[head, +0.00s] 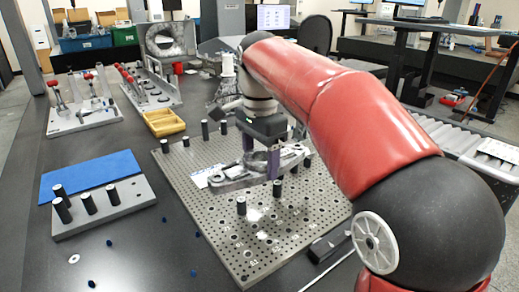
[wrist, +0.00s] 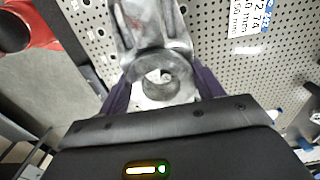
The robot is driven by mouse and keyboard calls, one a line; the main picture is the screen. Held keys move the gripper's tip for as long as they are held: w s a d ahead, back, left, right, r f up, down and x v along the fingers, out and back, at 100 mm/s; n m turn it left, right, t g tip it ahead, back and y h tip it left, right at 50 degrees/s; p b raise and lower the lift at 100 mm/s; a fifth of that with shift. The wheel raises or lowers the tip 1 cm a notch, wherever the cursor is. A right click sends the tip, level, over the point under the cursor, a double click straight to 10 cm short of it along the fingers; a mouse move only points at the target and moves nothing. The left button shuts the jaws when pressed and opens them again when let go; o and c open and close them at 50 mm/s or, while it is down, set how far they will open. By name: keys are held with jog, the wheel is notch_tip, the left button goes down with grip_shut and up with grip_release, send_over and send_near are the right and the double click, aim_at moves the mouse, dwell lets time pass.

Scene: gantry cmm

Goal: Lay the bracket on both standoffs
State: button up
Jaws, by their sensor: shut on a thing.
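The bracket (head: 235,182) is a grey cast metal part with a ring at one end. My gripper (head: 262,157) is shut on this ring end, its purple fingers on either side. The bracket reaches out from the fingers to the left, over the perforated plate (head: 190,190). In the wrist view the bracket (wrist: 150,35) runs away from my gripper (wrist: 163,92), the ring between the fingers. Dark standoffs stand upright on the plate: one (head: 241,205) in front of the bracket, another (head: 277,187) below the gripper. I cannot tell whether the bracket touches any standoff.
More dark posts (head: 186,141) stand along the plate's back edge. A grey block with several dark cylinders (head: 105,210) and a blue mat (head: 90,174) lie at left. A yellow tray (head: 163,122) sits behind. Small dark bits lie on the front table, otherwise mostly clear.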

aim_at(259, 178)
jog(key=shift+f, duration=1.15)
notch_tip(259, 178, down, 2)
jog(key=shift+f+b, duration=0.15)
jog(key=shift+b, duration=0.95)
jog(key=shift+r, duration=0.2)
jog(key=shift+s+a+p, duration=0.1)
jog(key=shift+p, duration=0.8)
jog(key=shift+f, duration=0.5)
jog(key=o, duration=1.4)
jog(key=shift+o, duration=0.2)
